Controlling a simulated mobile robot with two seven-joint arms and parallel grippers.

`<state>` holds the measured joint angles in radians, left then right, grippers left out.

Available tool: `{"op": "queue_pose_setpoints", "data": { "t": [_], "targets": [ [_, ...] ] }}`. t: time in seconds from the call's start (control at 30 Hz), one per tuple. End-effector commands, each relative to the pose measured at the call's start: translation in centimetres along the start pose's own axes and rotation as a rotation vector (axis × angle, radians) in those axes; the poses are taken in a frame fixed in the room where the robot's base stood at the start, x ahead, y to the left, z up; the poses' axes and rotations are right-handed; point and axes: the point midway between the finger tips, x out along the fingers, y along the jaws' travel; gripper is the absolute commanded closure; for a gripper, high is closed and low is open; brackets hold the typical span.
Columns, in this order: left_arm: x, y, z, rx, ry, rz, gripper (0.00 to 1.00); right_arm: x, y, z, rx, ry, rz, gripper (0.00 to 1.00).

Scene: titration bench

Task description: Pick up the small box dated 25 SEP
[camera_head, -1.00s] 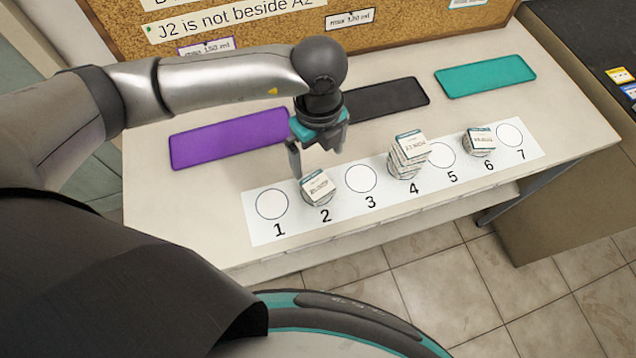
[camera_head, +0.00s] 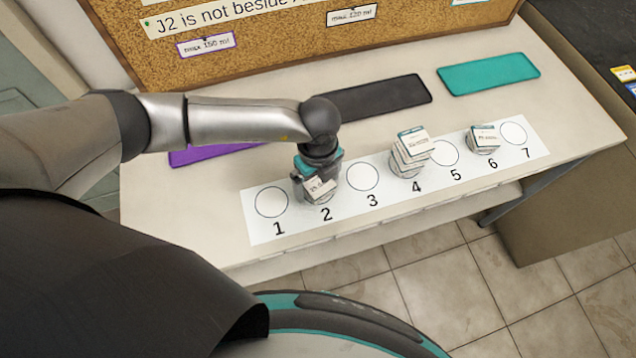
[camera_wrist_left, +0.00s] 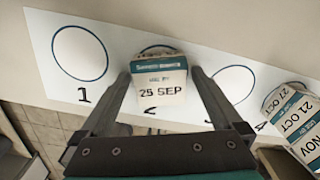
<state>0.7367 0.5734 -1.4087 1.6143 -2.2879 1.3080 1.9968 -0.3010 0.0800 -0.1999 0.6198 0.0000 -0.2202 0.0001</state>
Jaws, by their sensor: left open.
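The small box dated 25 SEP (camera_wrist_left: 160,86) stands on circle 2 of the numbered strip, white with a teal band. In the head view the box (camera_head: 319,189) is partly hidden by my gripper. My left gripper (camera_head: 316,188) is lowered over circle 2, and in the wrist view its two open fingers (camera_wrist_left: 162,95) stand on either side of the box. Whether the fingers touch it I cannot tell. My right gripper is not in view.
A stack of boxes (camera_head: 411,153) stands on circle 4, its labels including 21 OCT (camera_wrist_left: 294,123) in the wrist view. Another box stack (camera_head: 484,139) is at circle 6. Purple (camera_head: 210,153), black (camera_head: 375,96) and teal (camera_head: 488,73) mats lie behind. Circles 1, 3, 5 and 7 are empty.

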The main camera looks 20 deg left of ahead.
Motion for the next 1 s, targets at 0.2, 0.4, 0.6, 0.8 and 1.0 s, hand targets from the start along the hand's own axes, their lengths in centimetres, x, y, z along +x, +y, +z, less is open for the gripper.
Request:
{"op": "queue_pose_setpoints", "data": {
  "t": [0.2, 0.4, 0.6, 0.8, 1.0],
  "targets": [
    [-0.05, 0.00, -0.04, 0.000, 0.001, 0.000, 0.08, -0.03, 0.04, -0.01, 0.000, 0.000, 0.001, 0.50],
    [-0.07, 0.00, -0.04, 0.000, 0.001, 0.000, 0.30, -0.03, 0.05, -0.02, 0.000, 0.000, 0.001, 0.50],
    [-0.07, 0.00, -0.04, 0.000, 0.001, 0.000, 0.53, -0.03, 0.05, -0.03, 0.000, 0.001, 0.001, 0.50],
    [-0.08, 0.00, -0.03, 0.000, 0.001, 0.000, 0.75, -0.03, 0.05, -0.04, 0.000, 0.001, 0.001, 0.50],
    [-0.09, -0.02, -0.03, 0.000, 0.001, 0.000, 0.84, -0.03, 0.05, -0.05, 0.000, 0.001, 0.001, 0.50]
  ]
}}
